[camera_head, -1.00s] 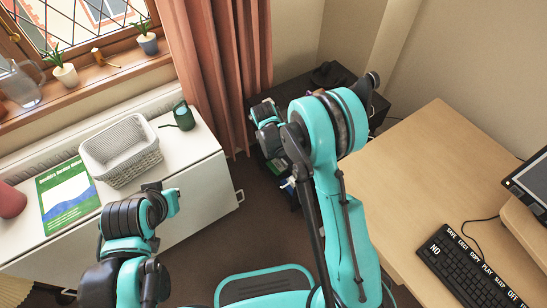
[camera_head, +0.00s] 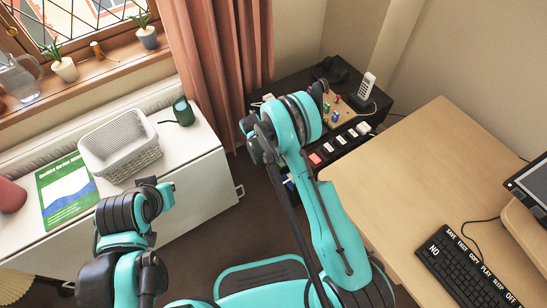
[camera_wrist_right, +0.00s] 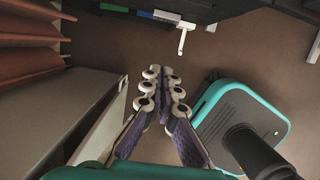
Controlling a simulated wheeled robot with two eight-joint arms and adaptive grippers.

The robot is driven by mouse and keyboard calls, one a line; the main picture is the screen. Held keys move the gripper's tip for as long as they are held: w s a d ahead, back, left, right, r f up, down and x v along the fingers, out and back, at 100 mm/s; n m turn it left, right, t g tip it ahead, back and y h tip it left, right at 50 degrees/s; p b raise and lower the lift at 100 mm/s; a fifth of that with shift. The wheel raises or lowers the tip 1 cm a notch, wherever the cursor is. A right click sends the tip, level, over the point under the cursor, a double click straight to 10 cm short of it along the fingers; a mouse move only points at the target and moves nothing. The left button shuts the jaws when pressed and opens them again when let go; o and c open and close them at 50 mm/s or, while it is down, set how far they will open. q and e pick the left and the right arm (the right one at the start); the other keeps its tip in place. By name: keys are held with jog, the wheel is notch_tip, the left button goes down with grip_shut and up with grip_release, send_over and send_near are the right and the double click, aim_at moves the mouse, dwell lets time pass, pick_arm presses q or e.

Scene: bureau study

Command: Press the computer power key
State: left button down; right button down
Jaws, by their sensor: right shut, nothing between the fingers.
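The black keyboard (camera_head: 468,268) lies on the wooden desk (camera_head: 425,160) at the lower right of the head view. Its larger keys carry words such as NO, SAVE, COPY, PLAY and OFF; I cannot make out one marked as power. Part of a screen (camera_head: 532,186) shows at the right edge. My right gripper (camera_wrist_right: 162,73) is shut and empty over the brown floor in the right wrist view. It is hidden in the head view, where my right arm rises left of the desk. My left gripper does not show; only my left arm does.
A black cabinet (camera_head: 380,100) with a cordless phone (camera_head: 367,86) and a row of switches (camera_head: 333,147) stands beyond my right arm. The desk's left half is bare.

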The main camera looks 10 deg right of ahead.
jog(key=w+d+f+b, duration=0.2)
jog(key=d+f+b, duration=0.2)
jog(key=f, duration=0.4)
jog(key=shift+d+f+b, duration=0.25)
jog(key=shift+d+b, duration=0.1)
jog(key=shift+d, duration=0.55)
jog(key=shift+d, duration=0.1)
